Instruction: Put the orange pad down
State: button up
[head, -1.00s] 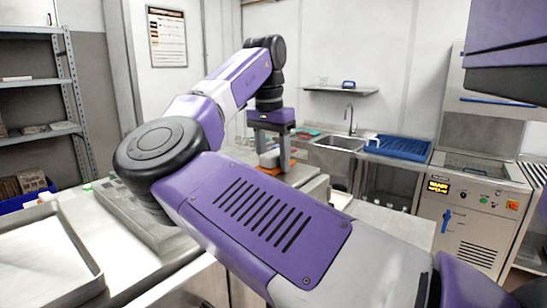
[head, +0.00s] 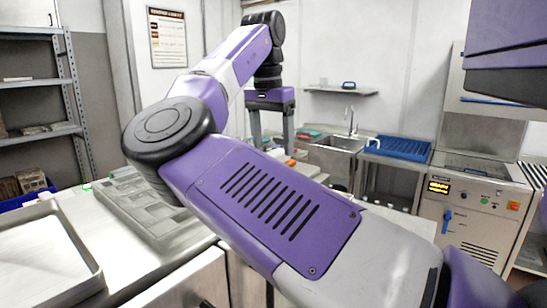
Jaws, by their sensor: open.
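My gripper (head: 272,146) is at the back centre of the head view, pointing down. Its two fingers are apart, and I see nothing held between them. A small orange patch, which looks like the orange pad (head: 290,162), shows at the counter just below the right finger. The pad is mostly hidden behind my arm, so I cannot tell its full outline or exactly what it rests on. The fingertips appear to be above it.
A blue rack (head: 402,147) stands right of the sink (head: 338,143) along the back wall. A machine with a control panel (head: 470,193) is at the right. A grey mould block (head: 140,208) and a shallow metal tray (head: 48,262) lie at the left.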

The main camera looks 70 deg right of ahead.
aim_at(271, 154)
notch_tip(271, 154, up, 8)
jog(key=a, duration=0.1)
jog(key=shift+f, duration=0.2)
dwell(0.6)
